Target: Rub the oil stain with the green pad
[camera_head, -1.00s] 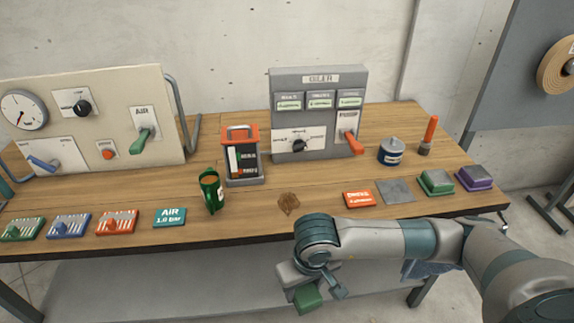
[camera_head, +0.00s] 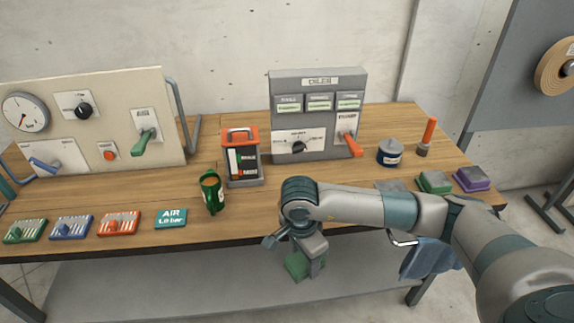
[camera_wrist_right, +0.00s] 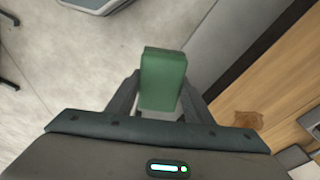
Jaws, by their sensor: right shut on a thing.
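My right gripper (camera_head: 306,256) is shut on the green pad (camera_head: 296,266), which shows as a green block between the fingers in the right wrist view (camera_wrist_right: 163,78). The pad is in front of the bench's front edge, over the floor in the wrist view, apart from the tabletop. The oil stain is a brown patch (camera_wrist_right: 248,120) on the wooden top, right of the pad in the wrist view. In the head view my right arm hides the stain. My left gripper is not in view.
The wooden bench (camera_head: 240,213) carries a green cup (camera_head: 212,193), an orange-topped lantern-like unit (camera_head: 241,155) and the oiler panel (camera_head: 318,110) behind. Green (camera_head: 435,182) and purple (camera_head: 472,179) blocks sit at the right. A blue cloth (camera_head: 430,260) hangs at the front.

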